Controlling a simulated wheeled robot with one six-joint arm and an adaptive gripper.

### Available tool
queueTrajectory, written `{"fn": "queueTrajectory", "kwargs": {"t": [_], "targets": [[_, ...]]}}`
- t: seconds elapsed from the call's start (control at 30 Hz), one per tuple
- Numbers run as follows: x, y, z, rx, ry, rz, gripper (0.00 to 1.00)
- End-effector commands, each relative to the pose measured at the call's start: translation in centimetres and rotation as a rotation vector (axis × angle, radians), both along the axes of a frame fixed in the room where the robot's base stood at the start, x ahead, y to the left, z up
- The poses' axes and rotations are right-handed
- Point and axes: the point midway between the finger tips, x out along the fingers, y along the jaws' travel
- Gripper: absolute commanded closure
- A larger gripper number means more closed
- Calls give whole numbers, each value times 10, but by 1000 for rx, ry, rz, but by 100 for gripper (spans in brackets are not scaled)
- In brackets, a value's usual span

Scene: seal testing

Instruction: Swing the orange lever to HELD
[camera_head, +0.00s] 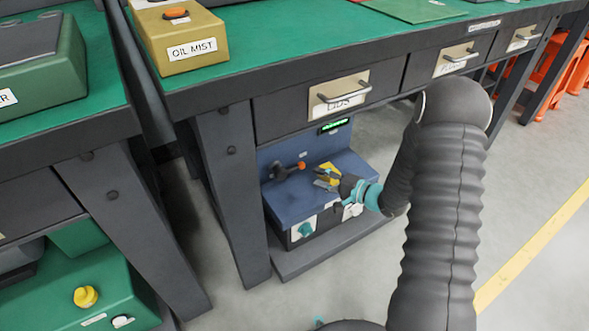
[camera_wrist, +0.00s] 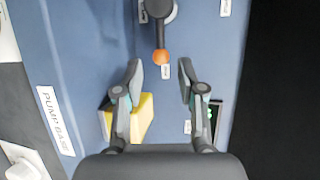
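The lever (camera_head: 287,170) is a dark arm with an orange knob, mounted on the blue machine (camera_head: 348,166) under the workbench. In the wrist view the lever (camera_wrist: 160,32) runs from a round pivot at the top down to the orange knob (camera_wrist: 161,57). My gripper (camera_wrist: 160,76) is open and empty. The knob lies just beyond the gap between its fingertips, with no visible contact. In the head view my gripper (camera_head: 325,181) is over the machine, right of the knob. Small white labels (camera_wrist: 166,72) sit around the lever; their words are too small to read.
A yellow block (camera_wrist: 144,116) is beside and partly behind the left finger. A small display with green lights (camera_wrist: 212,115) is by the right finger. A PUMP BASE label (camera_wrist: 55,120) is at left. Bench drawers (camera_head: 338,98) overhang the machine; a bench leg (camera_head: 232,200) stands left.

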Motion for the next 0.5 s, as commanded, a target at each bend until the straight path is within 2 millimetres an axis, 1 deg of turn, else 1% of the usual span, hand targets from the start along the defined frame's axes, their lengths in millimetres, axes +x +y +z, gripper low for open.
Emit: {"fn": "queueTrajectory", "kwargs": {"t": [0.03,0.3,0.5], "targets": [[5,10,-3,0,-1,5,61],[32,51,-12,-1,-2,3,61],[48,74,-17,-1,-2,2,61]]}}
